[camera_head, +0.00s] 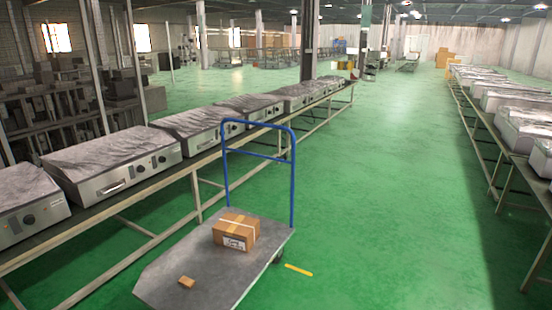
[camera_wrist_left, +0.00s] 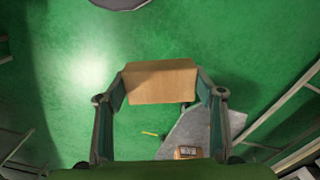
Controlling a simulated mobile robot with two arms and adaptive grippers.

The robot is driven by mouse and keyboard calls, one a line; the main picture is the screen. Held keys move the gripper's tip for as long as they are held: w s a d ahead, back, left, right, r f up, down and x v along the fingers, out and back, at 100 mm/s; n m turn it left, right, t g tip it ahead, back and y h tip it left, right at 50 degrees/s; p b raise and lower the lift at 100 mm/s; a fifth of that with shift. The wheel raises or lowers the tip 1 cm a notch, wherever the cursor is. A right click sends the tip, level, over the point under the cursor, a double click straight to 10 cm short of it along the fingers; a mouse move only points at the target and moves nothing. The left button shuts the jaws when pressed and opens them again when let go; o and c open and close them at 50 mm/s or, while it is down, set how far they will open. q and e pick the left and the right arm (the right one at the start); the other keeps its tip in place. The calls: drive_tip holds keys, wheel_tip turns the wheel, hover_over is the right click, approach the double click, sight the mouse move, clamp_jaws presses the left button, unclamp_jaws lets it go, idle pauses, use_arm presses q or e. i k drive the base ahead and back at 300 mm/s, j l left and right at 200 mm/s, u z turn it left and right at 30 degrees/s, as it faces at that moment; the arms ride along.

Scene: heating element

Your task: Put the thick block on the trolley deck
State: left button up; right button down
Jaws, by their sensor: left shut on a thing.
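My left gripper (camera_wrist_left: 160,90) shows only in the left wrist view, with its two fingers on opposite sides of a plain light-brown block (camera_wrist_left: 158,78). The gripper is shut on this block and holds it above the green floor. The trolley deck (camera_head: 200,260) is a flat grey plate with a blue handle at its far end in the head view. Part of the deck (camera_wrist_left: 190,130) shows beyond the right finger in the left wrist view. My right gripper is in neither view.
A taped, labelled cardboard box (camera_head: 236,232) stands on the deck toward the handle; it also shows in the left wrist view (camera_wrist_left: 187,153). A small brown piece (camera_head: 187,282) lies nearer the front. Benches with grey appliances (camera_head: 110,165) line both sides. The right aisle floor is clear.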

sight(232, 254)
drive_tip(key=i+z, duration=0.1)
drive_tip(key=i, duration=0.55)
drive_tip(key=i+z, duration=0.15)
drive_tip(key=i, duration=0.5)
drive_tip(key=i+j+z, duration=0.1)
drive_tip(key=i, duration=0.5)
drive_tip(key=i+u, duration=0.3)
drive_tip(key=i, duration=0.2)
drive_tip(key=i+l+u, duration=0.25)
drive_tip(key=i, duration=0.25)
drive_tip(key=i+j+u, duration=0.2)
drive_tip(key=i+u, duration=0.2)
drive_tip(key=i+j+u, duration=0.1)
drive_tip(key=i+u, duration=0.25)
drive_tip(key=z, duration=0.35)
drive_tip(key=k+l, duration=0.05)
